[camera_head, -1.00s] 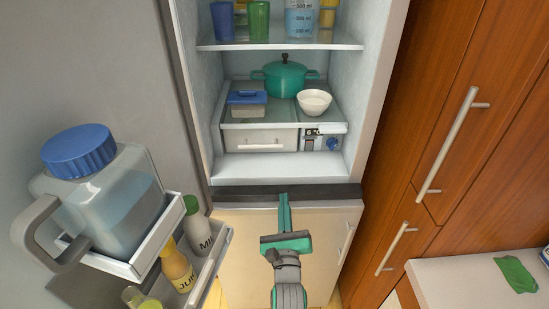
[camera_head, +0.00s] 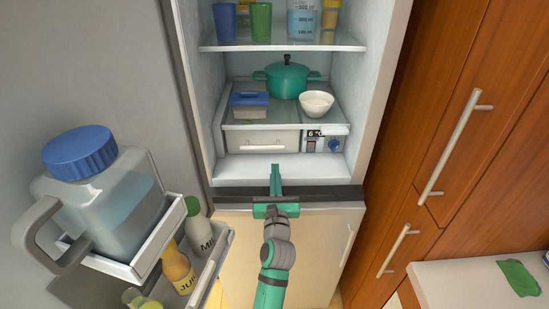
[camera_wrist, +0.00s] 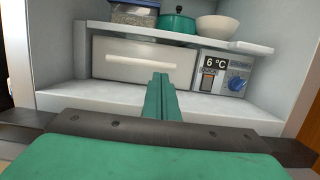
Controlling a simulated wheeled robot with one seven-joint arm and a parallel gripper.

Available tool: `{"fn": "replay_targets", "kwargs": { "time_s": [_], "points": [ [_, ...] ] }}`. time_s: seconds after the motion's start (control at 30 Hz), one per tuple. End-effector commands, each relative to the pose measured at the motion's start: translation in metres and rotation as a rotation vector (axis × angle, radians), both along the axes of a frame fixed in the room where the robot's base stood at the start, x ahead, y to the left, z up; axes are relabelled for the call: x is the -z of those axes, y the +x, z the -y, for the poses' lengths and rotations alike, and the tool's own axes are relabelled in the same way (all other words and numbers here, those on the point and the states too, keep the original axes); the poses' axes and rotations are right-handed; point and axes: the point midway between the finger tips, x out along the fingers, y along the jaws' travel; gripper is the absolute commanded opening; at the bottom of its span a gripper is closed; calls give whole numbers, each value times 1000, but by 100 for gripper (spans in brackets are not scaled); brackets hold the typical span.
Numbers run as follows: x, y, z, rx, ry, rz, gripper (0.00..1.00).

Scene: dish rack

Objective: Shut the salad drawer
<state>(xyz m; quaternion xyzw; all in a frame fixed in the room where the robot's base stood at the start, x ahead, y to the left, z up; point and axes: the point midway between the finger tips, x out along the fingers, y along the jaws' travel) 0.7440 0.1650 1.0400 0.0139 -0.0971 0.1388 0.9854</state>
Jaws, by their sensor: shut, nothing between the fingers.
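The salad drawer (camera_head: 263,141) is a pale box front with a light bar handle, low in the open fridge under a shelf. It also shows in the wrist view (camera_wrist: 128,78), where its front stands beneath the shelf edge. My gripper (camera_head: 275,170) is shut and empty, at the fridge's lower front edge, below and slightly right of the drawer handle. In the wrist view my gripper (camera_wrist: 160,84) points at the drawer front, its green fingers together, overlapping the drawer's lower right part. I cannot tell whether the fingertips touch it. The drawer's depth behind its front is hidden.
A temperature panel (camera_head: 322,143) sits right of the drawer. A green pot (camera_head: 286,79), white bowl (camera_head: 316,103) and blue-lidded box (camera_head: 249,103) stand on the shelf above. The open door with a jug (camera_head: 95,190) and bottles is at left; wooden cabinets (camera_head: 470,150) are at right.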

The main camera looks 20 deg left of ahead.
Motion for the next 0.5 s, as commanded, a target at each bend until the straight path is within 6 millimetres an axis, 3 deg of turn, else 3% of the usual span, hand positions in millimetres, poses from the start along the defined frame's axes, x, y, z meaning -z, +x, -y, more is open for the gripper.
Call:
{"fn": "replay_targets", "kwargs": {
  "time_s": [0.23, 0.5],
  "points": [
    [-8, 36, -6, 5, 3, -1, 0],
    [-12, 57, -17, -1, 1, 0, 0]
  ]
}}
